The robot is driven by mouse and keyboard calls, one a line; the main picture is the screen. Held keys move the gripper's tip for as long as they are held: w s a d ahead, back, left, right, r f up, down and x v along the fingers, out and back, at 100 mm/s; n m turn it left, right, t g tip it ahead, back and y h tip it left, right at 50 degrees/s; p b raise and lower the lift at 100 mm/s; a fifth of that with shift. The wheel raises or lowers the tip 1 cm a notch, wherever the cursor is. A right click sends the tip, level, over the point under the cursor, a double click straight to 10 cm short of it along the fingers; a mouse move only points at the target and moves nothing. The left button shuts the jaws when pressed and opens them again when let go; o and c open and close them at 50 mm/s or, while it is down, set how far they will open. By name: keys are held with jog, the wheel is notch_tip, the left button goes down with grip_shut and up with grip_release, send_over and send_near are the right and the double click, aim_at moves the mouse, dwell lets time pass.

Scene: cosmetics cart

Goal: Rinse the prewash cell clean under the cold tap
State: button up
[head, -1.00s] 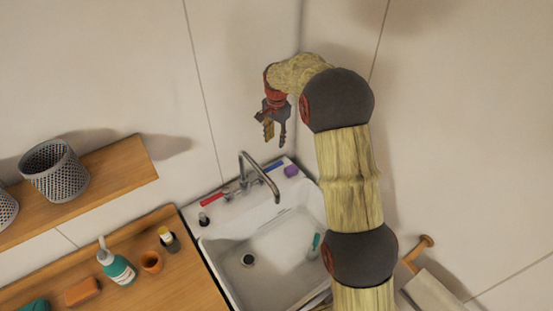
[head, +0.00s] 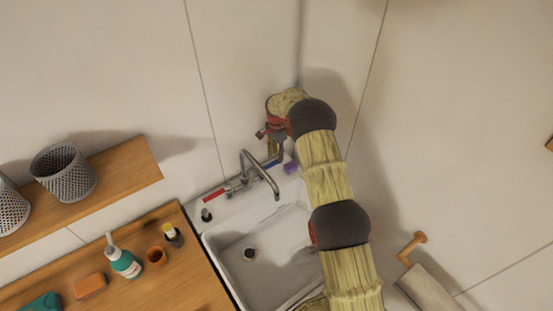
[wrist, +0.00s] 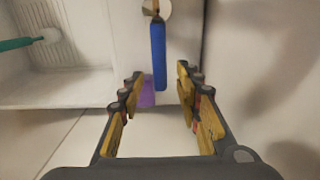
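The white sink basin (head: 270,245), with a dark drain, lies below the metal tap (head: 262,175). I cannot tell which thing is the prewash cell. The tap has a red lever (head: 214,195) at left and a blue lever (head: 271,163) at right. No water stream shows. My gripper (head: 273,148) is above the blue lever, fingers downward. In the wrist view my gripper (wrist: 160,85) is open and empty; the blue lever (wrist: 158,55) reaches in between the fingertips. Contact cannot be told. A teal-handled tool (wrist: 18,44) lies in the basin, hidden by my arm in the head view.
A purple block (head: 291,168) sits on the sink rim close to the blue lever. A small dark bottle (head: 206,214) stands on the rim at left.

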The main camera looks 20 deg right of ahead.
aim_at(276, 161)
jog(key=shift+f, duration=1.5)
jog(key=shift+c, duration=0.7)
jog(key=c, duration=0.7)
grip_shut()
